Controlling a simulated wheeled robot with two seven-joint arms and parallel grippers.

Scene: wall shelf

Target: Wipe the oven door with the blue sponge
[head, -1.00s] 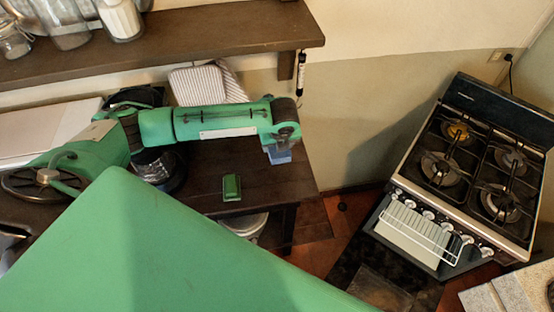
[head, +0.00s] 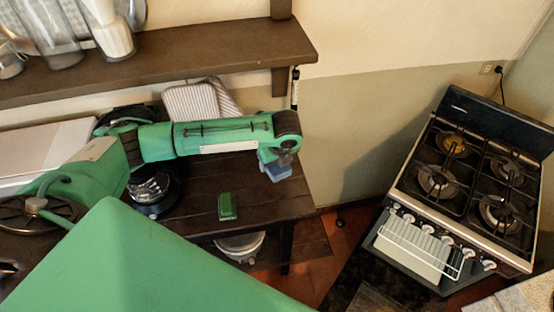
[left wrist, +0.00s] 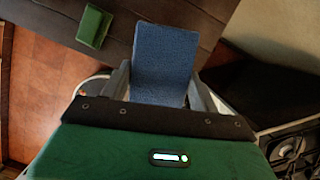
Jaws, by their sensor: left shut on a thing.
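The blue sponge (head: 277,171) is at the end of my left arm, over the right end of the dark table. My left gripper (left wrist: 166,88) is shut on the blue sponge (left wrist: 165,60), with one finger on each side of it in the left wrist view. In the head view the left fingers are mostly hidden by the wrist. The oven door (head: 408,255) is the front of the stove (head: 465,190) at the right, below the knobs, with a white wire rack in front of it. The sponge is well apart from the door. My right gripper is out of view.
A green block-like item (head: 228,206) lies on the dark table (head: 265,205); it also shows in the left wrist view (left wrist: 94,26). A wooden shelf (head: 160,55) with jars runs above my arm. Open floor (head: 335,240) lies between table and stove.

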